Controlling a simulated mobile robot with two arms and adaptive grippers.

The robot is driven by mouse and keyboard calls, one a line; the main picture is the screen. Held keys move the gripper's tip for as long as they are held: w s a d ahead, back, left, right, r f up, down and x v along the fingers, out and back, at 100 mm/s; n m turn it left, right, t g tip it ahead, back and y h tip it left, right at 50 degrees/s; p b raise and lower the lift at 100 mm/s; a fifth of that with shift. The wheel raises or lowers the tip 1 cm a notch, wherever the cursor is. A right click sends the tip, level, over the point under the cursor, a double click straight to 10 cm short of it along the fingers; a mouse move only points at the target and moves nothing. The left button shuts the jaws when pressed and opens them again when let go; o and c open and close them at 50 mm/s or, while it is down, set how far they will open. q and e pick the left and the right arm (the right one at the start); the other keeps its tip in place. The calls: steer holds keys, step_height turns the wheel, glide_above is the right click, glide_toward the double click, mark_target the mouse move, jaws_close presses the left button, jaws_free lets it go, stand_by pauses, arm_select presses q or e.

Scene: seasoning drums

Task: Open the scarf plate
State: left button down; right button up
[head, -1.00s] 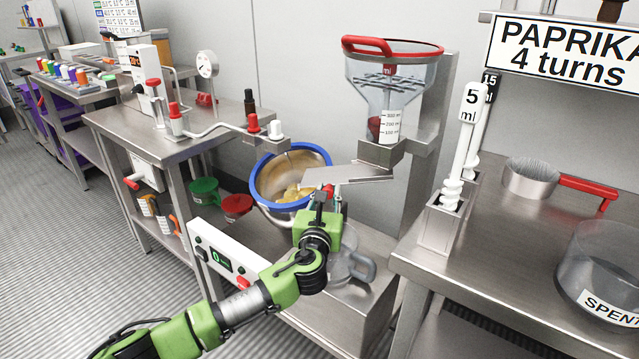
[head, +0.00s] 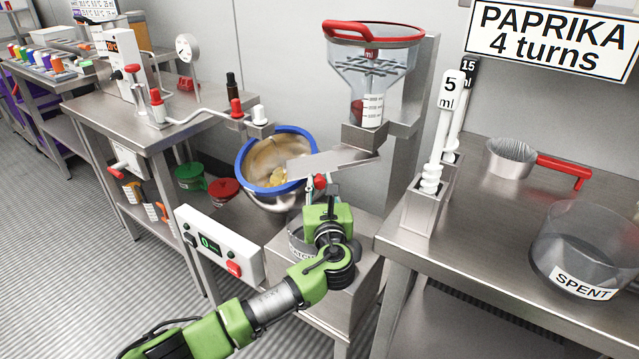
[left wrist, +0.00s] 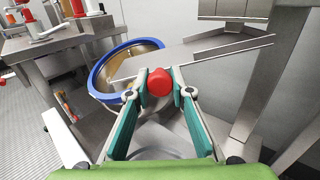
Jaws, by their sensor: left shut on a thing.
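The scarf plate appears to be the flat grey metal plate (head: 325,163) that runs from below the clear hopper (head: 374,75) to over the edge of the blue-rimmed bowl (head: 268,190). It also shows in the left wrist view (left wrist: 205,52). A red knob (left wrist: 160,81) sits at its near edge. My left gripper (head: 319,190) is shut on this knob, with a finger on each side of it in the left wrist view. Whether the plate is open or closed I cannot tell. My right gripper is not in view.
A grey stand holds the hopper to the right of the plate. A white control box (head: 218,246) is at the lower left. The right bench carries measuring spoons (head: 440,140), a red-handled pan (head: 511,158) and a SPENT tub (head: 585,255). Some yellow material lies in the bowl.

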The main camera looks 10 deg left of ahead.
arm_select(q)
steer(key=c, duration=1.8)
jaws_free()
steer(key=shift+s, duration=0.1)
steer(key=v, duration=1.2)
